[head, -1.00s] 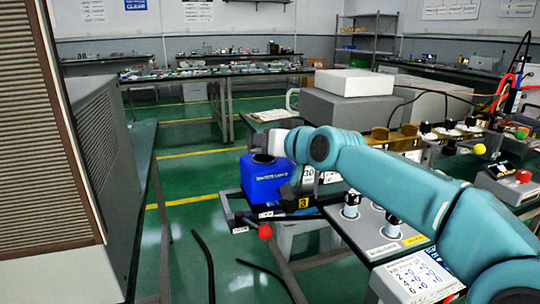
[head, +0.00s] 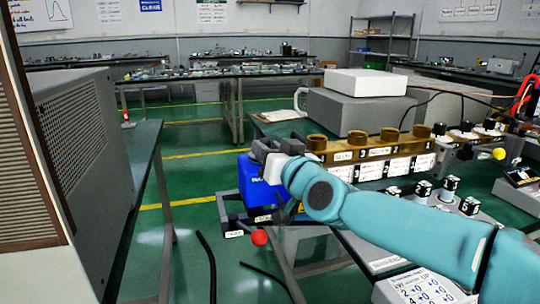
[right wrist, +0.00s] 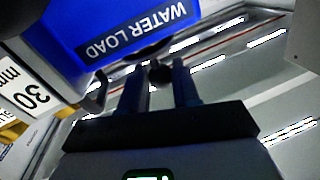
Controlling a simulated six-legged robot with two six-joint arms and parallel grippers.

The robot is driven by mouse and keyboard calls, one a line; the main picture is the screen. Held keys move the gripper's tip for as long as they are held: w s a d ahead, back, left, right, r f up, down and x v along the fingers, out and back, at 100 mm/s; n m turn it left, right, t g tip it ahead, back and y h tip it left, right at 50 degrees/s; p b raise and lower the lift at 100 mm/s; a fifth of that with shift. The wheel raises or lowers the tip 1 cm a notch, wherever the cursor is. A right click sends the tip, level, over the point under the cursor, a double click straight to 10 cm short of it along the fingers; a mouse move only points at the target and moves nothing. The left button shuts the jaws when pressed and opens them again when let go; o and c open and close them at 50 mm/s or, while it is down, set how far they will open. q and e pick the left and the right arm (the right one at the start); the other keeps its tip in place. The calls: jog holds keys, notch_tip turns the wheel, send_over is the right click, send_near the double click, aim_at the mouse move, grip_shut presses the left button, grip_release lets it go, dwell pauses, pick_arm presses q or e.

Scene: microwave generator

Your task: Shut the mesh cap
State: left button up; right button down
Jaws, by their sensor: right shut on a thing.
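A blue box (head: 250,183) marked as a water load stands near the middle of the head view. It also fills the upper left of the right wrist view (right wrist: 115,30), its lettering upside down. My right gripper (head: 270,155) is at the box's top, and hides much of it in the head view. In the right wrist view its two fingers (right wrist: 160,80) are close around a small dark round piece (right wrist: 160,71) beside the box. I cannot tell whether this piece belongs to the mesh cap; no mesh shows clearly. My left gripper is not in view.
A row of brass-coloured units (head: 365,147) stands right of the box, behind my right arm. A red ball knob (head: 259,237) sits low in front. A grey louvred cabinet (head: 85,150) blocks the left. Green floor (head: 190,200) is open between.

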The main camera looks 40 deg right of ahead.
jog(key=shift+f, duration=0.2)
dwell(0.4)
jog(key=c, duration=0.8)
grip_release()
jog(key=shift+r, duration=0.1)
jog(key=shift+s, duration=0.15)
jog(key=shift+s+a+r, duration=0.1)
jog(key=shift+s+a, duration=0.05)
jog(key=shift+s, duration=0.2)
jog(key=p+v, duration=0.3)
jog(key=v, duration=1.2)
jog(key=shift+s, duration=0.2)
